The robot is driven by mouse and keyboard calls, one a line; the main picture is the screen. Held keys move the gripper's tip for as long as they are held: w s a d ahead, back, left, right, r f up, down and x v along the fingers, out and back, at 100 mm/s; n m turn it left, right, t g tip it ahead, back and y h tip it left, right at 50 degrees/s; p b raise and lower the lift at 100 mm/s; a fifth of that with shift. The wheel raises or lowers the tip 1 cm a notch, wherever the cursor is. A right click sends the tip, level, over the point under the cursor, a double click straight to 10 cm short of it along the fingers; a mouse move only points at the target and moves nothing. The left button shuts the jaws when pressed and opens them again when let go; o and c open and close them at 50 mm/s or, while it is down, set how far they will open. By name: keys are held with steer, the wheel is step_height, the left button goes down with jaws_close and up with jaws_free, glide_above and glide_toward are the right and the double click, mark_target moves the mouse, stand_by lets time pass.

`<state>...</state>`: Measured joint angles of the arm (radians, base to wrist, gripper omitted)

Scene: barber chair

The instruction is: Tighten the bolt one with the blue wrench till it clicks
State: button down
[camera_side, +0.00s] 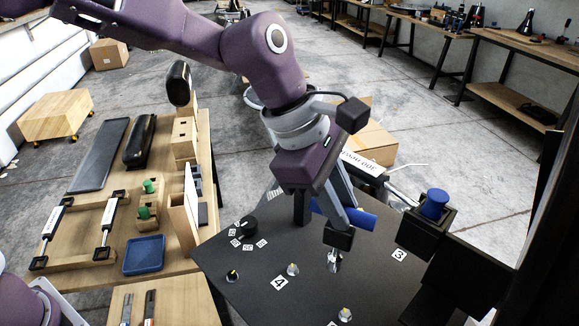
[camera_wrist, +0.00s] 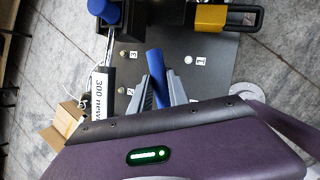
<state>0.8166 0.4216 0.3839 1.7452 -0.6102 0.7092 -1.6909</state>
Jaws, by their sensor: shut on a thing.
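My gripper (camera_side: 320,222) is shut on a blue tube-like piece, apparently the blue wrench (camera_side: 362,218). It is low over the dark plate (camera_side: 255,262). In the wrist view the blue piece (camera_wrist: 155,64) stands out between my fingers (camera_wrist: 161,88). Its other end is hidden by the fingers. A silver bolt (camera_side: 334,263) sits below the nearer fingertip; I cannot tell whether the wrench touches it. Other bolts stand on the plate, one (camera_side: 293,270) beside a white tag that looks like 4.
A wrench-like tool labelled 300 (camera_side: 362,163) lies behind my gripper, its rod running toward a black block (camera_side: 420,236) with a blue cylinder (camera_side: 435,204) on top. A black knob (camera_side: 246,226) is on the plate. A wooden table (camera_side: 165,200) with racked tools stands left.

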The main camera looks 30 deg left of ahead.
steer(key=s+d+r+n, duration=0.1)
steer(key=s+d+n, duration=0.1)
steer(key=s+d, duration=0.1)
steer(key=shift+s+d+r+t+y, duration=0.2)
steer(key=shift+s+d+t+y, duration=0.15)
steer(key=shift+d, duration=0.55)
step_height(320, 180, down, 6)
steer(key=shift+f, duration=0.9)
stand_by(0.6)
steer(key=m+g+h, duration=0.1)
steer(key=m+g, duration=0.1)
steer(key=m, duration=0.2)
steer(key=shift+a, duration=0.1)
steer(key=shift+m, duration=0.3)
